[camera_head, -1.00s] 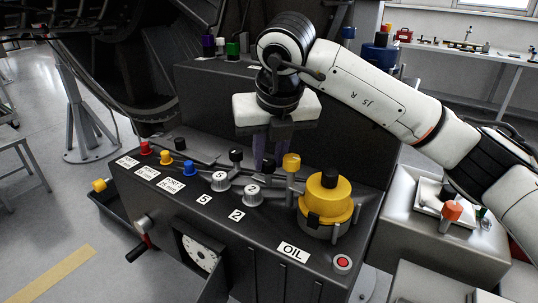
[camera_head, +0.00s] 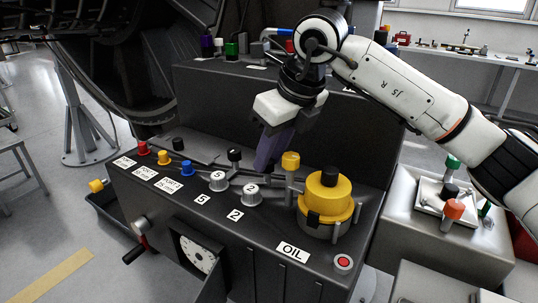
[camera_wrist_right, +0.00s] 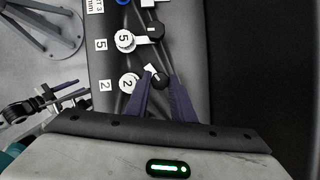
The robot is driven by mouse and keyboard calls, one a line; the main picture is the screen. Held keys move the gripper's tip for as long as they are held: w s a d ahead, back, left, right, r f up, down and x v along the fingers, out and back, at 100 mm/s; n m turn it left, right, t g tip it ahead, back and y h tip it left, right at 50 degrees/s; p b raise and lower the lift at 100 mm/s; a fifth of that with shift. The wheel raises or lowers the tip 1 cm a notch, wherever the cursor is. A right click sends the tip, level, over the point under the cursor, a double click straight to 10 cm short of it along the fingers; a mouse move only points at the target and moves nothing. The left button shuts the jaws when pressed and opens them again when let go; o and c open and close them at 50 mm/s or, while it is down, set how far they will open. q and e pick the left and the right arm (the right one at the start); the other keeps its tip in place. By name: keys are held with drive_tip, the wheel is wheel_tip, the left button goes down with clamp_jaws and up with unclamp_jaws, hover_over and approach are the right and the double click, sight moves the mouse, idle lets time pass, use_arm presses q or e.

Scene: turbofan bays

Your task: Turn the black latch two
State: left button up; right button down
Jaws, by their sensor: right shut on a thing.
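My right gripper (camera_head: 263,166) comes down tilted onto the console behind the white cap marked 2 (camera_head: 251,194). In the right wrist view, its two purple fingers (camera_wrist_right: 160,82) are closed around the black latch two (camera_wrist_right: 161,79), beside the white cap marked 2. In the head view the fingers hide this latch. A similar black latch (camera_head: 234,156) stands beside the white cap marked 5 (camera_head: 218,180), apart from the gripper.
A yellow oil cap with a black top (camera_head: 327,197) and a small yellow knob (camera_head: 291,160) stand right of the gripper. Blue (camera_head: 186,167), yellow and red knobs line the left. A dark raised panel (camera_head: 215,95) rises behind the console.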

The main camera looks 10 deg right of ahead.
drive_tip(key=n, duration=0.1)
drive_tip(key=n+y+p, duration=0.1)
drive_tip(key=n, duration=0.1)
drive_tip(key=shift+w+d+r+g, duration=0.1)
drive_tip(key=shift+r+g, duration=0.05)
drive_tip(key=shift+g, duration=0.15)
drive_tip(key=n+g+p, duration=0.1)
drive_tip(key=n, duration=0.1)
drive_tip(key=shift+n+y+p, duration=0.3)
drive_tip(key=n+g+p, duration=0.1)
drive_tip(key=n+p, duration=0.1)
drive_tip(key=n, duration=0.1)
drive_tip(key=shift+w, duration=0.15)
use_arm(q)
drive_tip(key=shift+s+a+r+p, duration=0.15)
drive_tip(key=shift+r+p, duration=0.1)
drive_tip(key=shift+r, duration=0.6)
drive_tip(key=shift+w+a+r+p, duration=0.1)
drive_tip(key=shift+r+p, duration=0.2)
drive_tip(key=shift+r, duration=0.55)
drive_tip(key=shift+s+a+r+p, duration=0.15)
drive_tip(key=shift+r+p, duration=0.1)
drive_tip(key=shift+r, duration=0.6)
use_arm(e)
drive_tip(key=shift+w+n+g+y, duration=0.1)
drive_tip(key=shift+n+g+y, duration=0.35)
drive_tip(key=shift+n, duration=1.05)
drive_tip(key=c, duration=1.5)
unclamp_jaws()
drive_tip(key=shift+d, duration=0.1)
